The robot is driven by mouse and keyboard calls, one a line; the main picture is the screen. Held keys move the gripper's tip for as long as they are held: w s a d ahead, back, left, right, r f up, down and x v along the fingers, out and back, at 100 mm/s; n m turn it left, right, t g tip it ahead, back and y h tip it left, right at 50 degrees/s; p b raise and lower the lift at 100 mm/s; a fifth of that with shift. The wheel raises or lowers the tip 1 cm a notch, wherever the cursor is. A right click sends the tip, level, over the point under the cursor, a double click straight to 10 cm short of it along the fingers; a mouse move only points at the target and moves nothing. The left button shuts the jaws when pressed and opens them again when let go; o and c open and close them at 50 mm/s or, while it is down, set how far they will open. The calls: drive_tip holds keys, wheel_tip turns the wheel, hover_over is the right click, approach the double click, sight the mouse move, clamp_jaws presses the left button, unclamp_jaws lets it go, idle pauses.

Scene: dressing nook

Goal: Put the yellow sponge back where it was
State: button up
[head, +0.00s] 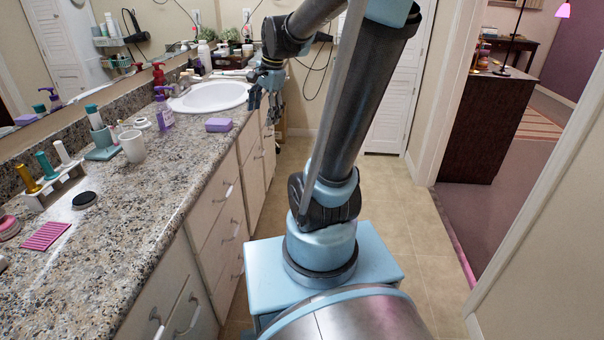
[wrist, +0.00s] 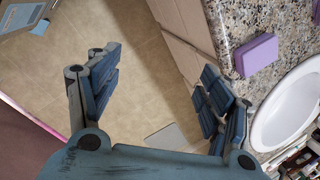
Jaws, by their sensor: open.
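I see no yellow sponge in either view. A purple sponge-like block (head: 219,125) lies on the speckled counter (head: 185,160) near its front edge, short of the sink. It also shows in the wrist view (wrist: 257,54), to the right of my gripper. My gripper (wrist: 158,80) is open and empty, with bare floor between its fingers. In the head view my gripper (head: 265,88) is beside the sink's right side, partly seen along the counter's front edge.
The white sink (head: 212,97) is set in the counter. A purple bottle (head: 163,112), a white cup (head: 132,146) and a rack of coloured tubes (head: 52,185) stand along it. Drawers (head: 215,205) face the clear tiled floor. A dark cabinet (head: 475,125) stands beyond the doorway.

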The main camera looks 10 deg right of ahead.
drive_tip(key=s+d+f+n, duration=0.2)
drive_tip(key=s+f+n, duration=0.2)
drive_tip(key=s, duration=0.2)
drive_tip(key=s+d+f+n+h, duration=0.1)
drive_tip(key=s+d+f+n, duration=0.2)
drive_tip(key=s, duration=0.4)
drive_tip(key=s+d+f+n+h, duration=0.1)
drive_tip(key=s+d+f+n, duration=0.2)
drive_tip(key=s+f+n, duration=0.2)
drive_tip(key=shift+s+f, duration=0.25)
drive_tip(key=shift+s, duration=0.75)
